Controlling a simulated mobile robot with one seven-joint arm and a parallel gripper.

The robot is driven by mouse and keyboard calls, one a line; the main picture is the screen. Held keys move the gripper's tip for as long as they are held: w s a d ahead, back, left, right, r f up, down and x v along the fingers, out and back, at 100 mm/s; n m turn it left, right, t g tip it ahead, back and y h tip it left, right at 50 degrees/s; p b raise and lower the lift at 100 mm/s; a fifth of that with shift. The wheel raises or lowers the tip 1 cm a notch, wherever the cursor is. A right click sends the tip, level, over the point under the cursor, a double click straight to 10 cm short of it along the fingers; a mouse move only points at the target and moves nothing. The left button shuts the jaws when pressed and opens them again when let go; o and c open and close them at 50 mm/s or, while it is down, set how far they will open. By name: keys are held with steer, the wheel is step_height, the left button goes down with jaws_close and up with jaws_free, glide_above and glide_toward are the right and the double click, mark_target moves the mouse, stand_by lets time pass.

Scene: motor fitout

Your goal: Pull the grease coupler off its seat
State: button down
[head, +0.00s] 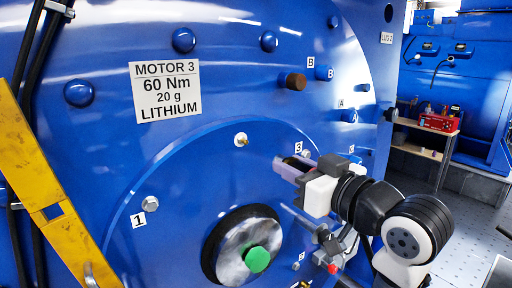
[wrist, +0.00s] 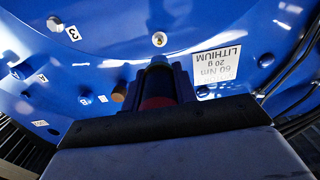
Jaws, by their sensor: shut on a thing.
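My gripper (head: 284,168) is in front of the blue motor face, right of the centre of the head view. In the wrist view my gripper (wrist: 160,75) is shut on a dark cylindrical piece (wrist: 158,92) with a red band and a greenish tip, which looks like the grease coupler. Its lower part is hidden by the gripper body. A small metal grease fitting (head: 241,140) stands on the motor cover. It shows beyond the coupler's tip in the wrist view (wrist: 159,39), with blue surface visible between them. I see no seat around the coupler.
The motor (head: 220,95) carries bolts, a brown plug (head: 292,81), and a shaft end with a green cap (head: 257,259). A yellow bar (head: 45,190) crosses the left. A bench with a red box (head: 438,122) stands at the back right, beyond open floor.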

steer(key=v, duration=1.5)
steer(key=shift+s, duration=0.1)
stand_by(0.4)
